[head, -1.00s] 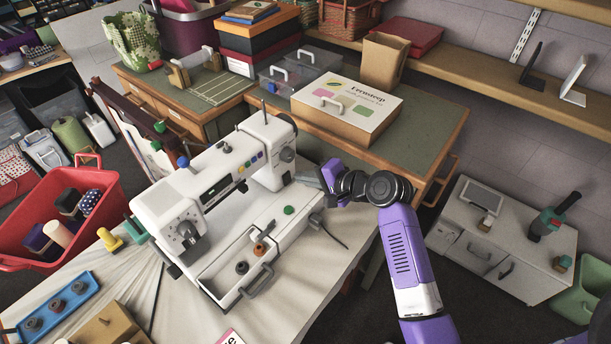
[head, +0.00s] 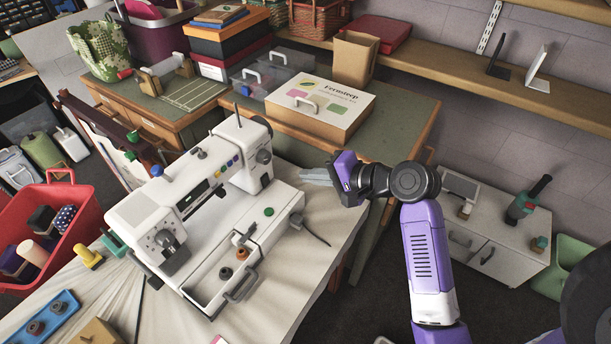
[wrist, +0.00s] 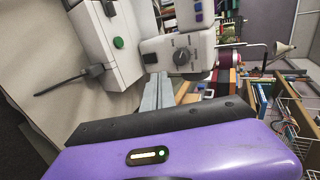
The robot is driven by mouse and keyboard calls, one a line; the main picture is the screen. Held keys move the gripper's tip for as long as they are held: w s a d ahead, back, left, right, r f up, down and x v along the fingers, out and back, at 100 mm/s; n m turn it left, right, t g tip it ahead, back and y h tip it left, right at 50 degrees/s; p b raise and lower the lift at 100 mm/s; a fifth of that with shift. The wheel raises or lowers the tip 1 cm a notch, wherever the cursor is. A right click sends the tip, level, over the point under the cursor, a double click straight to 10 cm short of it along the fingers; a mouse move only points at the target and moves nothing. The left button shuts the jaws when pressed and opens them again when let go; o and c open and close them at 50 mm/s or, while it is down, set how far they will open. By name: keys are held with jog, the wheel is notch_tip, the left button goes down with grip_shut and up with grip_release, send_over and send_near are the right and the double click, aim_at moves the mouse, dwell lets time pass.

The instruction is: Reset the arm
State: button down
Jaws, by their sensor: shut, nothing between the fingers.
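My gripper (head: 318,177) is shut and empty, held in the air to the right of the white sewing machine (head: 235,165). Its grey fingers point left toward the machine and are together in the wrist view (wrist: 158,92). My purple arm folds at a dark joint behind the gripper. The sewing machine stands on a cloth-covered table (head: 290,285). Its open front tray (head: 205,289) holds small dark and brown spools. The machine also shows upside-down-like and sideways in the wrist view (wrist: 105,50).
A Fernsteep box (head: 320,107) sits on the green-topped desk behind my gripper. A red basket (head: 85,205) with spools stands at the left. A pale cabinet (head: 505,250) stands at the right. Open air lies between the table and cabinet.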

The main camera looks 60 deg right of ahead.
dwell(0.6)
jog(key=s+d+r+n+t+h, duration=0.2)
jog(key=d+r+n+h, duration=0.15)
jog(key=h, duration=0.25)
jog(key=s+a+f+n+y, duration=0.1)
jog(key=s+a+n+y, duration=0.4)
jog(key=s+a+n, duration=0.9)
jog(key=s+a, duration=0.8)
jog(key=a, duration=0.4)
jog(key=shift+s+f+y, duration=0.25)
jog(key=shift+f+y, duration=0.05)
jog(key=shift+f, duration=0.05)
